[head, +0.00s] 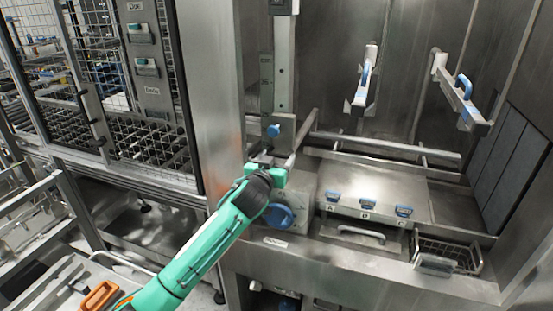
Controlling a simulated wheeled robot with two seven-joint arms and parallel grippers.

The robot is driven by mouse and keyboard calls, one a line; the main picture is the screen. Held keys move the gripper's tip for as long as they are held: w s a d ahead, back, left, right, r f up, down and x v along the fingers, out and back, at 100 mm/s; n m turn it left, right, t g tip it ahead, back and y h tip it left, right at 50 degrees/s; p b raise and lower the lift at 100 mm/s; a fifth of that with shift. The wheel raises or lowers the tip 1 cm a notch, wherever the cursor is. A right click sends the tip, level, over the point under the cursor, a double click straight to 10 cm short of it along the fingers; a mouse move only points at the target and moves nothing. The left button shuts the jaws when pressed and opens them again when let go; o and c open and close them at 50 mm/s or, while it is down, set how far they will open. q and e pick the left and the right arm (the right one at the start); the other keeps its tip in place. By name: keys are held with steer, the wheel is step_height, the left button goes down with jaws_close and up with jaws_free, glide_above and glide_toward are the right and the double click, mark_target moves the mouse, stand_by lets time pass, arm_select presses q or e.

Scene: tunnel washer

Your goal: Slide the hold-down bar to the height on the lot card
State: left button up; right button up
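The hold-down bar (385,146) is a horizontal steel tube low across the washer chamber. A side tube (303,133) runs from it to a sliding block with a blue knob (273,131) on the vertical rail (284,65). The block sits near the lower end of the rail. My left gripper (263,159) is just below the knob, at the near end of the side tube; its fingers are small and partly hidden by its own wrist, so I cannot tell whether it touches anything. My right gripper is out of view. I cannot make out a lot card with readable writing.
A larger blue knob (279,215) is close to my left wrist. Blue handles (367,202) sit on the steel deck. A wire basket (450,254) is at the right. A mesh cage (110,75) stands at left.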

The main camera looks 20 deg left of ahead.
arm_select(q)
steer(key=shift+c, duration=0.5)
step_height(320, 180, down, 10)
steer(key=b, duration=0.7)
steer(key=shift+d+f, duration=0.1)
steer(key=shift+f, duration=0.35)
steer(key=o, duration=1.1)
steer(key=shift+o, duration=0.2)
steer(key=shift+d, duration=0.1)
steer(key=shift+r, duration=0.2)
steer(key=shift+s, duration=0.1)
